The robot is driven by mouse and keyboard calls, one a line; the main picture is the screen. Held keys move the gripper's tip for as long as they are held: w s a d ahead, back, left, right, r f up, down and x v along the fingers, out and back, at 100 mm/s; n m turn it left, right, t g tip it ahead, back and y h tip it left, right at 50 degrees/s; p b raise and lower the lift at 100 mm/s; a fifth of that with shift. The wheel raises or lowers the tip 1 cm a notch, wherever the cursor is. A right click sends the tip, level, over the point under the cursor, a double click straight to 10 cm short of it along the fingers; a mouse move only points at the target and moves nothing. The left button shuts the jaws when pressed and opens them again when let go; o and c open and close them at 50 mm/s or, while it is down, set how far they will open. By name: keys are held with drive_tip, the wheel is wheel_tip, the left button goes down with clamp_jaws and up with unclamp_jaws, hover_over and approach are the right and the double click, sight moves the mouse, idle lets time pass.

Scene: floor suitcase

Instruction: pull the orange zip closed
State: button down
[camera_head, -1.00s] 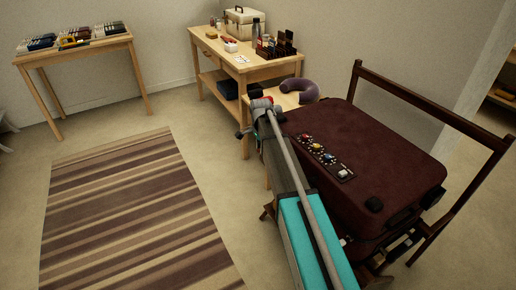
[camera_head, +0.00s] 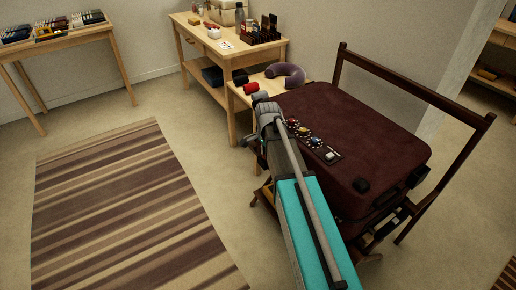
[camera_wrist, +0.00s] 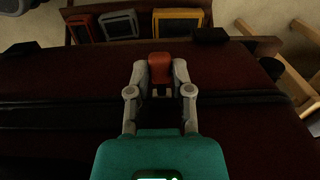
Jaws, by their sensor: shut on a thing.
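The suitcase (camera_head: 365,150) is dark maroon and lies flat on a dark wooden rack. In the wrist view its maroon side (camera_wrist: 60,85) fills most of the picture, crossed by a dark seam band. My gripper (camera_wrist: 160,70) is shut on the orange zip pull (camera_wrist: 160,66), which shows between the fingertips. In the head view my grey and teal arm reaches along the left side of the suitcase, and the fingertips and the pull are hidden there. How much of the zip is open cannot be told.
The rack's dark rail (camera_head: 415,85) stands along the suitcase's far right side. A wooden table (camera_head: 240,52) with small goods and a purple neck pillow (camera_head: 286,75) are behind. A striped rug (camera_head: 125,215) lies on clear floor at left.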

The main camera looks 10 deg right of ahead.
drive_tip(key=shift+s+d+f, duration=0.1)
drive_tip(key=shift+s+d, duration=0.05)
drive_tip(key=shift+s, duration=0.35)
drive_tip(key=c, duration=0.5)
unclamp_jaws()
drive_tip(key=shift+w, duration=0.1)
drive_tip(key=shift+w, duration=0.15)
drive_tip(key=shift+r, duration=0.3)
wheel_tip(320, 180, up, 9)
drive_tip(key=p, duration=0.9)
drive_tip(key=shift+w+f, duration=0.1)
drive_tip(key=shift+f, duration=0.1)
drive_tip(key=shift+r+p, duration=0.55)
drive_tip(key=shift+p, duration=0.05)
